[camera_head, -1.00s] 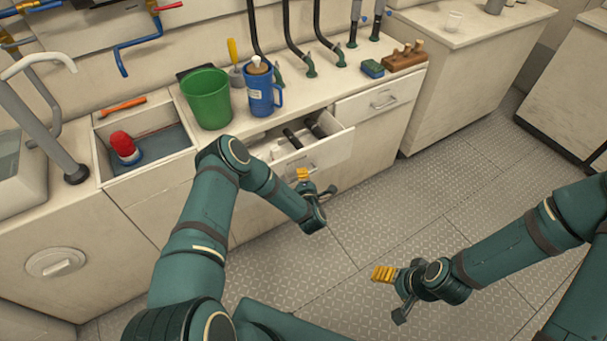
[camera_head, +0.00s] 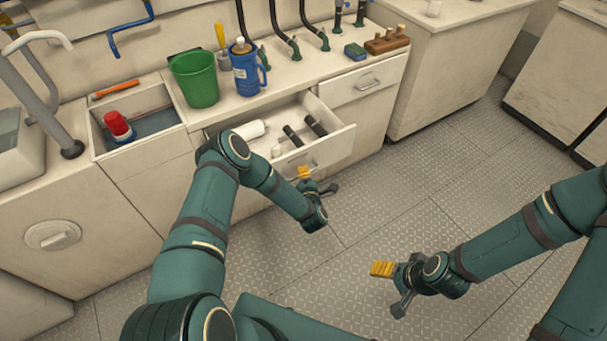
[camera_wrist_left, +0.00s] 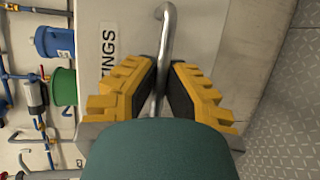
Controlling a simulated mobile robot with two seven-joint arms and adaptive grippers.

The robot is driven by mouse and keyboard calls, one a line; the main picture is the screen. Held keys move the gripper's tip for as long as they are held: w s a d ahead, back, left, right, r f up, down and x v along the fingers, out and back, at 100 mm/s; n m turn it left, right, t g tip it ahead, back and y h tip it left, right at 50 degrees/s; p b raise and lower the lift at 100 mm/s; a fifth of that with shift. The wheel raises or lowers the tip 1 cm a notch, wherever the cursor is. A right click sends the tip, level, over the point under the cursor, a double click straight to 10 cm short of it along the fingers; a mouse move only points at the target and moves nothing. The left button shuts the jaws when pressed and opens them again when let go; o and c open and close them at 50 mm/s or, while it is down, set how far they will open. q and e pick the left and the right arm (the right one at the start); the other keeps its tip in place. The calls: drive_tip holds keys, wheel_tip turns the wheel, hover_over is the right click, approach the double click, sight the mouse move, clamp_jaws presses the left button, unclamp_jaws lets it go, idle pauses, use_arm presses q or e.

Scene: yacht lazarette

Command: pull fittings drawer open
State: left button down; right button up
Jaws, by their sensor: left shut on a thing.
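The fittings drawer (camera_head: 338,150) stands open below the counter in the head view. A white roll, two dark cylinders and small white pieces lie inside it. My left gripper (camera_head: 316,181) is at the drawer front. In the left wrist view, its yellow-padded fingers are shut on the bar handle (camera_wrist_left: 167,30). The drawer front (camera_wrist_left: 205,35) there carries a label (camera_wrist_left: 108,50) whose visible letters end in "TINGS". My left arm hides part of the drawer's left side in the head view. My right gripper (camera_head: 390,287) is open and empty above the floor.
A green bucket (camera_head: 195,80), a blue jug (camera_head: 246,76) and a wooden block (camera_head: 387,42) stand on the counter. A red-topped object (camera_head: 117,126) sits in the recessed bin. A closed drawer (camera_head: 345,86) is at the right. The plated floor (camera_head: 370,230) is clear.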

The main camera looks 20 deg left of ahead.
use_arm(q)
drive_tip(key=shift+d, duration=0.2)
idle(0.3)
drive_tip(key=c, duration=1)
unclamp_jaws()
drive_tip(key=shift+s, duration=0.1)
drive_tip(key=v, duration=1.2)
